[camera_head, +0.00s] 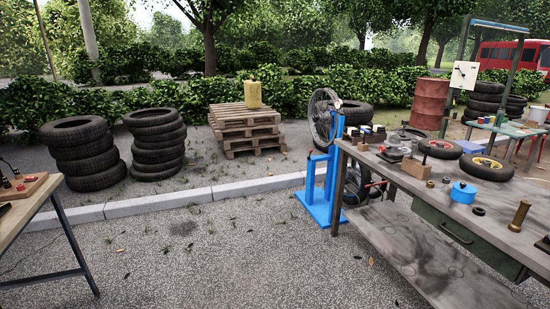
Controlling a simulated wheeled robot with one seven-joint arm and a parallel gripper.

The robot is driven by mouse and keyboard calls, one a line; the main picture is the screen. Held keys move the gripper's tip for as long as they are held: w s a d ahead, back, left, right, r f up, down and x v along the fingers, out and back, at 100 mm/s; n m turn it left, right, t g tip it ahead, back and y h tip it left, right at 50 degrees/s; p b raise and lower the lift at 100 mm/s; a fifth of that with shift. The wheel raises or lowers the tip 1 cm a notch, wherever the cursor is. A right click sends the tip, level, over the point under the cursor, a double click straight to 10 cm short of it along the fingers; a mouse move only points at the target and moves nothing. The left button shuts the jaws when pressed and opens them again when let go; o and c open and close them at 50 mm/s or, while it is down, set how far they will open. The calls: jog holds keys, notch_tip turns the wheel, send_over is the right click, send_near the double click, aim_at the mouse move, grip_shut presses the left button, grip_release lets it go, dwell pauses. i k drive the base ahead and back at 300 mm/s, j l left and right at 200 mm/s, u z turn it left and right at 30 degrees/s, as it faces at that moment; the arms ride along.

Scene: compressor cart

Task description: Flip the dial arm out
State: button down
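My gripper is not in view. I cannot make out a dial arm for certain. A blue stand (329,190) on the pavement holds an upright spoked wheel (318,120), left of the workbench. A small pale round piece (338,103) sits at the top of the stand beside the wheel; it is too small to tell whether it is a dial or how any arm on it is turned. A square white dial plate (464,75) hangs at the left of a metal frame at the back right.
Another table (28,208) stands at the left edge. Tyre stacks (88,155) and pallets (246,131) stand behind the curb (232,190). The middle pavement is clear.

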aim_at(339, 104)
jog(key=i, duration=1.95)
jog(key=i+u, duration=0.1)
jog(key=i, duration=0.5)
jog(key=i+l+u, duration=0.1)
jog(key=i, duration=0.45)
jog(key=i+l+u, duration=0.1)
jog(key=i, duration=0.5)
jog(key=i+l, duration=0.2)
jog(key=i, duration=0.35)
jog(key=u, duration=0.05)
